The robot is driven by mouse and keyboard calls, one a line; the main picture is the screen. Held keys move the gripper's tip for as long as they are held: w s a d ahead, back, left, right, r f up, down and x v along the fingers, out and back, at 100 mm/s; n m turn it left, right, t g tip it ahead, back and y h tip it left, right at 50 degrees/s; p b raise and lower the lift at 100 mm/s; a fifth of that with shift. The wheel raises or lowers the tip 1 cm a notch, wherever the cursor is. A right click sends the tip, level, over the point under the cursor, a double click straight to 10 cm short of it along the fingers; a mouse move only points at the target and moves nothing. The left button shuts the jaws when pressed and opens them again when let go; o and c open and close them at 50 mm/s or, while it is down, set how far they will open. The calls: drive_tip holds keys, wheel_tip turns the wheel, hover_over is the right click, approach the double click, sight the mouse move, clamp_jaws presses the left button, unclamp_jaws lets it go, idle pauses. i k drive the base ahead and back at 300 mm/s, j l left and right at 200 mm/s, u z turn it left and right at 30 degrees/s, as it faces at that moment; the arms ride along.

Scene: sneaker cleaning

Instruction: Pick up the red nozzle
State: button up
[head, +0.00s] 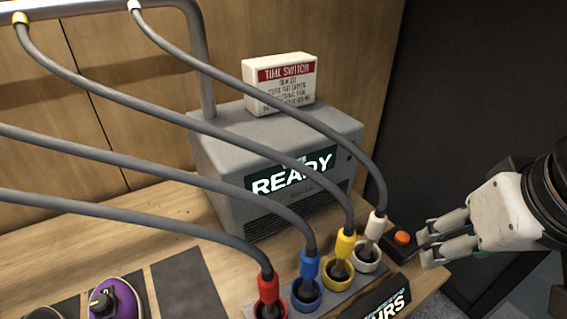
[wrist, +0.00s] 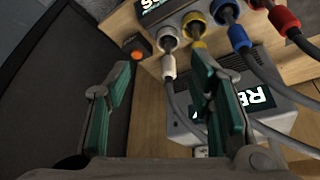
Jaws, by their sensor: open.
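The red nozzle (head: 267,283) stands in the leftmost round holder of a row in the head view, with a grey hose running up from it to the left. My gripper (head: 428,249) is at the right in the head view, open and empty, beside an orange button. It is well to the right of the red nozzle, past the blue, yellow and white ones. In the wrist view the open fingers of my gripper (wrist: 165,85) have green pads, with the white nozzle's hose beyond them.
Blue (head: 308,266), yellow (head: 345,244) and white (head: 375,226) nozzles stand in the same row, their hoses arching left. A grey machine (head: 228,165) reading READY is behind. The orange button (head: 402,238) is at the right.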

sight(268, 285)
drive_tip(key=u, duration=2.4)
drive_tip(key=z, duration=1.6)
drive_tip(key=k+l+z, duration=0.1)
drive_tip(key=l+z, duration=0.25)
drive_tip(key=k+l+z, duration=0.1)
drive_tip(key=l+z, duration=0.25)
drive_tip(key=j, duration=0.1)
